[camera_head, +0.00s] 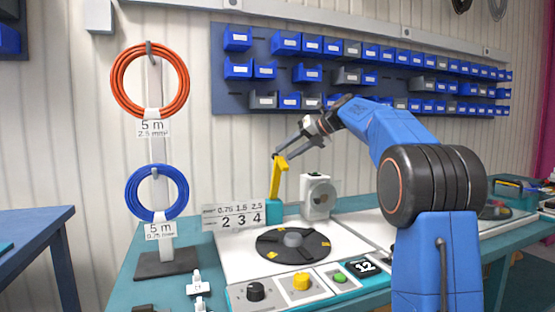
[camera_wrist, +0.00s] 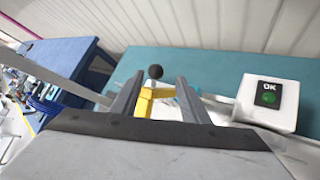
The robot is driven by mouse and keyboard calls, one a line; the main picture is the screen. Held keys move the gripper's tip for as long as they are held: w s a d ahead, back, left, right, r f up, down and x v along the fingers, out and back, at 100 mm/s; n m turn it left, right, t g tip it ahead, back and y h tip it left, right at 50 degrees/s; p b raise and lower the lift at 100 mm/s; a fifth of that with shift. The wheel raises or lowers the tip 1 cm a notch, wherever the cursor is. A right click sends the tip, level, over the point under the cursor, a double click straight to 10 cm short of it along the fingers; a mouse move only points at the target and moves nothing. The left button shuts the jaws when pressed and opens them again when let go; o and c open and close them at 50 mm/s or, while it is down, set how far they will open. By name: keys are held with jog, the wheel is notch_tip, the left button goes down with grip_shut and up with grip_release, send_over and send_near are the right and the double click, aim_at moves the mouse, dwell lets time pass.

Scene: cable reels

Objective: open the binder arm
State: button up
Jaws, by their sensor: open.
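The binder arm (camera_head: 278,180) is a yellow lever standing nearly upright on a teal post (camera_head: 274,210) at the back of the bench. In the wrist view its yellow part (camera_wrist: 146,103) and a black ball knob (camera_wrist: 155,72) show between my fingers. My gripper (camera_head: 281,154) is open at the top of the lever. Its two grey fingers (camera_wrist: 160,82) stand either side of the yellow part, with gaps visible. In the head view the knob is hard to make out near the fingertips.
A black turntable (camera_head: 293,245) lies in front of the post. A white box (camera_head: 318,197) stands right of it; its OK sign (camera_wrist: 269,93) is lit green. A number plate (camera_head: 235,217) is left. Orange (camera_head: 120,82) and blue (camera_head: 133,194) coils hang further left.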

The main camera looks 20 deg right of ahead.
jog(key=v, duration=0.7)
jog(key=shift+f, duration=0.1)
